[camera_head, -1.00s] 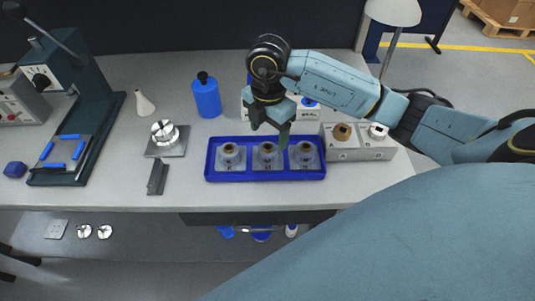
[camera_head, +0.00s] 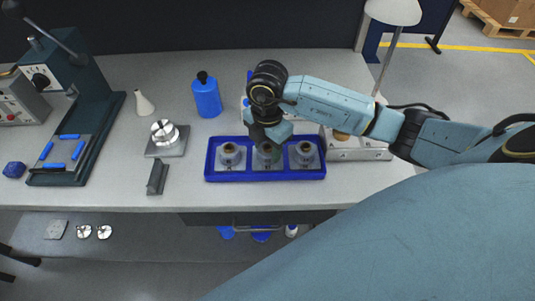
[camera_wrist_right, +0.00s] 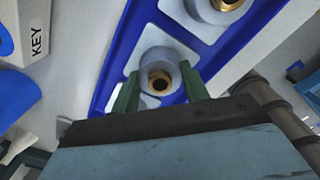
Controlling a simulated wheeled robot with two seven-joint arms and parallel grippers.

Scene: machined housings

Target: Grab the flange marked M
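A blue tray (camera_head: 222,177) on the bench holds three grey flanges in a row, each with a brown bore: left (camera_head: 229,154), middle (camera_head: 267,151) and right (camera_head: 305,153). Their letter marks are too small to read. My right gripper (camera_head: 266,143) is directly above the middle flange and partly hides it. In the right wrist view, its green fingers (camera_wrist_right: 161,92) are open, one on each side of the middle flange (camera_wrist_right: 160,66); I cannot tell whether they touch it. My left gripper is not in view.
A blue bottle (camera_head: 207,97) stands behind the tray. A grey box (camera_head: 358,152) stands to its right, partly behind my arm. A metal fixture (camera_head: 166,136) and a dark angle block (camera_head: 157,177) are to the left. The bench in front of the tray is clear.

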